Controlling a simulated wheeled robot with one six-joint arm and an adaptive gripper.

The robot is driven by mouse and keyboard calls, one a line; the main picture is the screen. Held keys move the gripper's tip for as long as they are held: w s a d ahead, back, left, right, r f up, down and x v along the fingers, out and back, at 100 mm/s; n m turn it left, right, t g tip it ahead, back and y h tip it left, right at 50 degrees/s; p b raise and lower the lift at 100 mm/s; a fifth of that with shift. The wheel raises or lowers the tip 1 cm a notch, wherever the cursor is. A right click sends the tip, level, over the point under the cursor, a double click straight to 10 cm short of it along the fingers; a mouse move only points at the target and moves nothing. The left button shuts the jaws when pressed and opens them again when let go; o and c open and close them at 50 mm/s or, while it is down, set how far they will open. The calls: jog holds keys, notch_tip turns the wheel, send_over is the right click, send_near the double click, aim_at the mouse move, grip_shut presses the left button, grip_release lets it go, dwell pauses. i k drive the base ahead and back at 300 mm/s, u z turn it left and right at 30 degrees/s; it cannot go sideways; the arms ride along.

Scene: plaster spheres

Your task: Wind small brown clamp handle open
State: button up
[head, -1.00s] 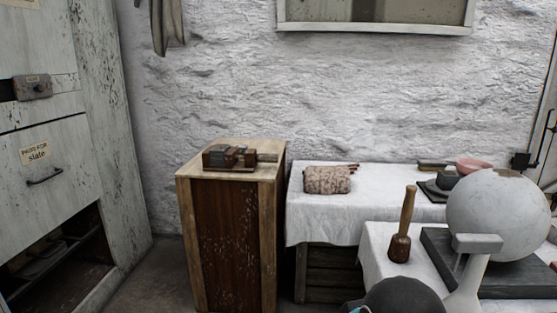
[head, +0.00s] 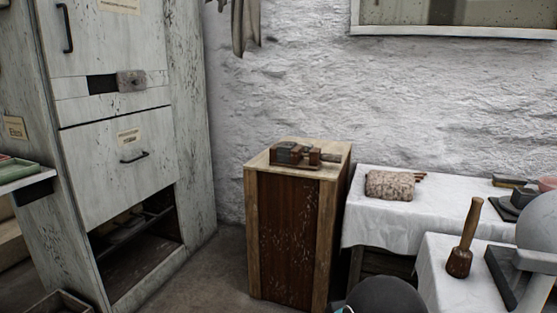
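A small brown clamp (head: 298,155) with dark blocks lies on top of a wooden cabinet, in the middle of the head view. A narrow part sticks out at its right end (head: 331,157); at this size I cannot tell whether it is the handle. I cannot tell how far the clamp is wound. A dark rounded part of my own arm shows at the bottom edge. My gripper is not in view.
The wooden cabinet (head: 291,235) stands clear on the floor. A tall white cupboard (head: 115,190) with an open lower bay is at left. To the right are a cloth-covered table (head: 370,225), a wrapped bundle (head: 390,185), a mallet (head: 466,240) and a large sphere (head: 540,222).

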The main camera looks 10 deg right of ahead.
aim_at(335, 158)
jog(key=u, duration=0.5)
jog(key=i, duration=1.35)
jog(key=z, duration=2.65)
